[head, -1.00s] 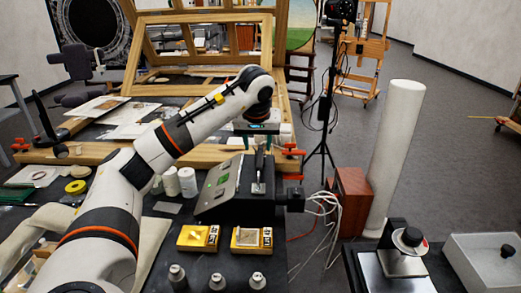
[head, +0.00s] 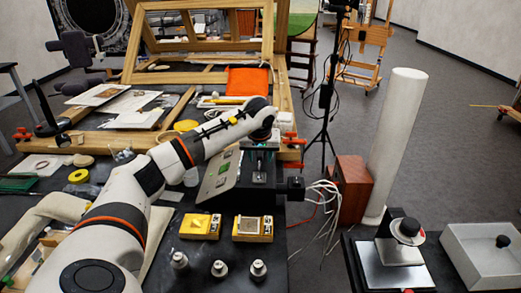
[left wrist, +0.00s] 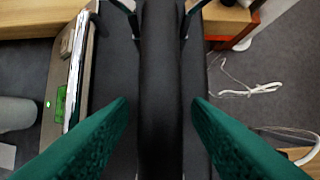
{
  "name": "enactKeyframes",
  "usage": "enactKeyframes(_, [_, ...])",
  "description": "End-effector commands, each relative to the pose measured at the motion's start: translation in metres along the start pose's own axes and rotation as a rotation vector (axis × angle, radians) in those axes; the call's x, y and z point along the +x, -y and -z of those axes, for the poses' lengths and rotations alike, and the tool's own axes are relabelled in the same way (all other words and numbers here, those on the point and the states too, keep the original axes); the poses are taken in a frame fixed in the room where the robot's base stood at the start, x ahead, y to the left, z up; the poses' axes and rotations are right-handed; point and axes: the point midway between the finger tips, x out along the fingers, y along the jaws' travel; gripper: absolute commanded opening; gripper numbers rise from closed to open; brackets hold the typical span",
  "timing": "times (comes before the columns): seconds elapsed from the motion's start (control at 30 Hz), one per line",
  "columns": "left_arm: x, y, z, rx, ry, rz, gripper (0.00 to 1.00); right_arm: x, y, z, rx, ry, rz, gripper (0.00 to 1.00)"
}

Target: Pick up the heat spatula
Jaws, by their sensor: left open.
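The heat spatula's thick black handle (left wrist: 160,60) runs up the middle of the left wrist view. My left gripper (left wrist: 160,103) is open, with one green finger on each side of the handle and a gap to it on both sides. In the head view, my left gripper (head: 260,160) is low over the black stand beside the control box (head: 220,176), and the arm and gripper hide most of the spatula there. The box's sloping panel with its green display (left wrist: 61,101) lies left of the handle. My right gripper is out of view.
Two yellow boxes (head: 199,227) and several metal weights stand in front of the stand. A wooden box (head: 352,194), loose white cables and a tall white cylinder (head: 397,150) are to the right. Wooden frames (head: 200,75) lie behind.

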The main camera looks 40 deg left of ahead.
Motion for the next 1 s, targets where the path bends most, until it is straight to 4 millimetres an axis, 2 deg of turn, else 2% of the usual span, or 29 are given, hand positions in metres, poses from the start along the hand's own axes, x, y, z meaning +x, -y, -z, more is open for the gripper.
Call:
enactKeyframes(0.23, [0.003,0.0,0.0,0.0,0.002,0.001,0.45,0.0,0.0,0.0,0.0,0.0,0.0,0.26])
enactKeyframes(0.27, [0.003,0.0,0.0,0.0,0.002,0.001,0.41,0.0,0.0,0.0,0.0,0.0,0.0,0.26])
enactKeyframes(0.5, [0.002,0.0,0.0,0.0,0.001,0.001,0.02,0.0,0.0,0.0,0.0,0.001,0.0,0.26])
enactKeyframes(0.53, [0.002,0.0,0.0,0.0,0.001,0.001,0.0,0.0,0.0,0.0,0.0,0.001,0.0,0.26])
enactKeyframes(0.83, [-0.001,0.0,-0.002,-0.001,0.002,0.001,0.0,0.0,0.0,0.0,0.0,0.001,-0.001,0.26])
enactKeyframes(1.0, [-0.023,0.0,-0.012,-0.002,0.006,0.003,0.0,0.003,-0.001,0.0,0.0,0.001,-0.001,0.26])
